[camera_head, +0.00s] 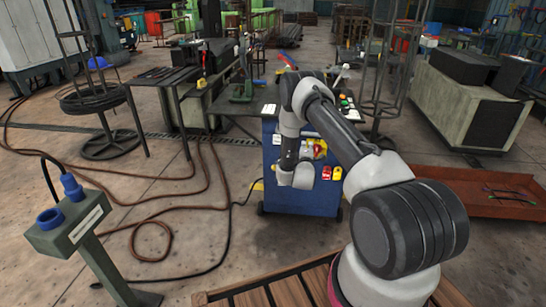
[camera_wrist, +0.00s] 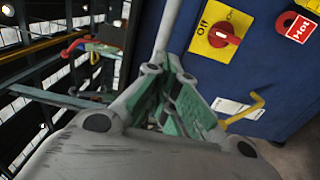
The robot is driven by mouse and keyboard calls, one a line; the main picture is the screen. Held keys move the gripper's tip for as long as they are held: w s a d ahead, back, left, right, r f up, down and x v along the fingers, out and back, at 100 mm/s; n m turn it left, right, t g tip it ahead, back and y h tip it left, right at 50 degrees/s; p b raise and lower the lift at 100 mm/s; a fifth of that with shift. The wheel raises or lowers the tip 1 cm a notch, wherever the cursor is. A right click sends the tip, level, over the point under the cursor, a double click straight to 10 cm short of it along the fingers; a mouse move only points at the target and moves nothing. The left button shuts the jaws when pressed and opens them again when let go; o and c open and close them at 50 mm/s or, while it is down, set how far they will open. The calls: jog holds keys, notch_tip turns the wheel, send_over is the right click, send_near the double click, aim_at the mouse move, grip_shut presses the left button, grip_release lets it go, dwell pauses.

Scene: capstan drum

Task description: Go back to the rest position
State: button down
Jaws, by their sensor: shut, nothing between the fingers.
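My arm reaches up and forward in the head view, then bends down so its wrist hangs in front of a blue cabinet (camera_head: 300,198). My gripper shows in the wrist view (camera_wrist: 168,82), with its green-padded fingers shut and nothing held between them. In the head view the wrist hides the fingers. The blue cabinet also fills the upper right of the wrist view (camera_wrist: 165,12). A red rotary switch (camera_wrist: 222,37) on a yellow plate marked "Off" is to the right of the gripper, apart from it. A red "Hot" tag (camera_wrist: 299,29) is farther right.
A green-grey post with blue sockets (camera_head: 68,226) stands at front left. Brown hoses (camera_head: 160,203) lie on the floor. Wire stands (camera_head: 98,100) and dark tables (camera_head: 165,76) stand behind. A rust-red tray (camera_head: 490,195) is at right. A yellow hook (camera_wrist: 243,110) sticks out near the cabinet.

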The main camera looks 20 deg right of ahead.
jog(key=s+a+f+m+g+y, duration=0.2)
jog(key=s+f+g, duration=0.1)
jog(key=f, duration=0.4)
jog(key=s+a+f+m+g+y, duration=0.2)
jog(key=f+m+g, duration=0.1)
jog(key=f, duration=0.4)
jog(key=s+a+m+g+y, duration=0.2)
jog(key=s+a+g+y, duration=0.1)
jog(key=s, duration=0.2)
jog(key=s+a+r+m, duration=0.1)
jog(key=s+a+r, duration=0.1)
jog(key=s+r, duration=1.1)
jog(key=s+a+r+m+g+y, duration=0.1)
jog(key=s+a+r+m, duration=0.1)
jog(key=s+r, duration=1.1)
jog(key=s+a+r+m+g, duration=0.1)
jog(key=s+a+r+m, duration=0.1)
jog(key=s+r, duration=1.1)
notch_tip(320, 180, up, 13)
jog(key=shift+s+a+f+y, duration=0.15)
jog(key=shift+s+a+y, duration=0.25)
jog(key=shift+a, duration=0.45)
